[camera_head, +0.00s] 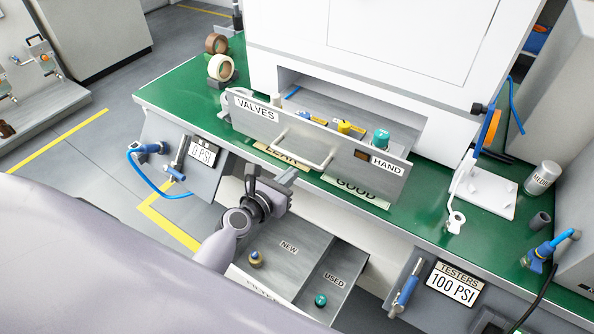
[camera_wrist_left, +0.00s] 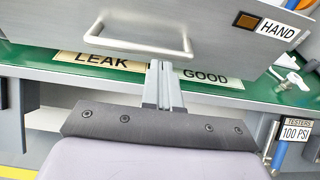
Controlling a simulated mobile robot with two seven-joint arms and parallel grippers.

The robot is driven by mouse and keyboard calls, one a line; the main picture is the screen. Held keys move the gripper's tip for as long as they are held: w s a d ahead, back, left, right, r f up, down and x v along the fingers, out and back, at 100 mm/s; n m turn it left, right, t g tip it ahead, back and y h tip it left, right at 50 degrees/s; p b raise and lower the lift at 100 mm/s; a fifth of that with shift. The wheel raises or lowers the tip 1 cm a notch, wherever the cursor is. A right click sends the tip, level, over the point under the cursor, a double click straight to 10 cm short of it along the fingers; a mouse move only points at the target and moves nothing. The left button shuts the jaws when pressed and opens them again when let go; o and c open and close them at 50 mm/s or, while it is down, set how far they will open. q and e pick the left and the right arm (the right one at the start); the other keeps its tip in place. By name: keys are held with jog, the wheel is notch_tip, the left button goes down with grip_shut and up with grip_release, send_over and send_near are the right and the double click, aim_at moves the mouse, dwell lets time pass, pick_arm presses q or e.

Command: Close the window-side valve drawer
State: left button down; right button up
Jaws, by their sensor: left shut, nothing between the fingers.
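The valve drawer (camera_head: 250,118) is pulled out from the white machine above the green bench, with its grey front labelled VALVES and HAND. Several valves, with yellow and teal tops, show inside it. Its pale bar handle (camera_head: 300,152) is on the front; the handle also shows in the left wrist view (camera_wrist_left: 138,47). My left gripper (camera_head: 287,178) is shut and empty, in front of and below the handle. In the left wrist view its fingers (camera_wrist_left: 160,75) point up at the drawer front, just under the handle's right end. I cannot tell whether they touch it. My right gripper is not in view.
A lower drawer (camera_head: 318,250) labelled NEW and USED stands open below the bench. LEAK and GOOD labels lie on the green bench top (camera_head: 180,85) under the drawer. Tape rolls (camera_head: 221,68) stand at left; a white fixture (camera_head: 485,190) and a can (camera_head: 542,177) stand at right.

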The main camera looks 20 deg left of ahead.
aim_at(304, 163)
pick_arm(q)
jog(key=b+x, duration=0.1)
jog(key=x, duration=0.2)
jog(key=shift+w, duration=0.25)
jog(key=shift+w+d, duration=0.1)
jog(key=shift+w, duration=0.05)
